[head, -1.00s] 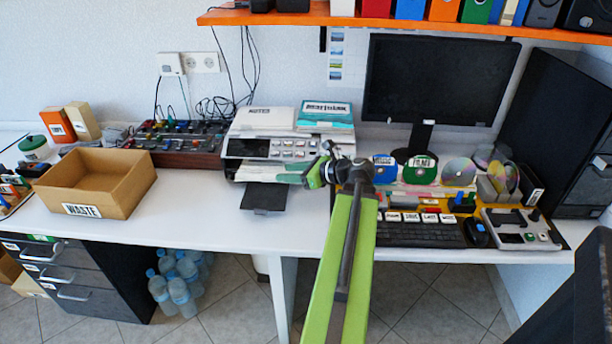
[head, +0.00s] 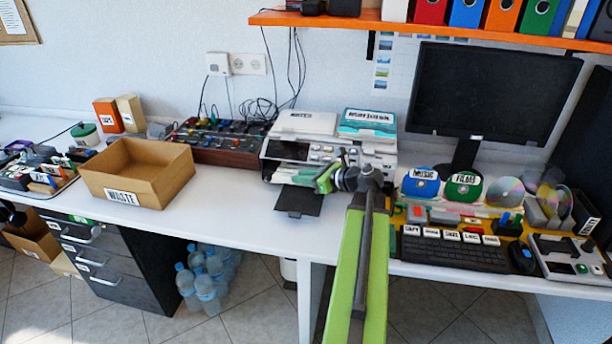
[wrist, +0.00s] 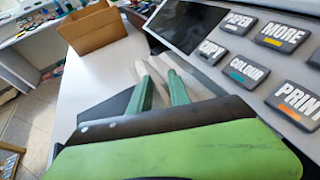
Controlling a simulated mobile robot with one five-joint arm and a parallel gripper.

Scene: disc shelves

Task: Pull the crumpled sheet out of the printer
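The printer (head: 375,160) stands on the white desk, its dark output tray (head: 298,201) jutting out at the front. My gripper (head: 297,179) reaches in from the right, in front of the printer and above the tray. The printer's button panel (wrist: 245,65) is close to the right of the fingers.
An open cardboard box labelled WASTE (head: 165,200) stands on the desk left of the printer, and shows in the wrist view (wrist: 95,30). A keyboard (head: 450,252), discs on a yellow rack and a monitor (head: 490,90) are to the right. The desk between box and printer is clear.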

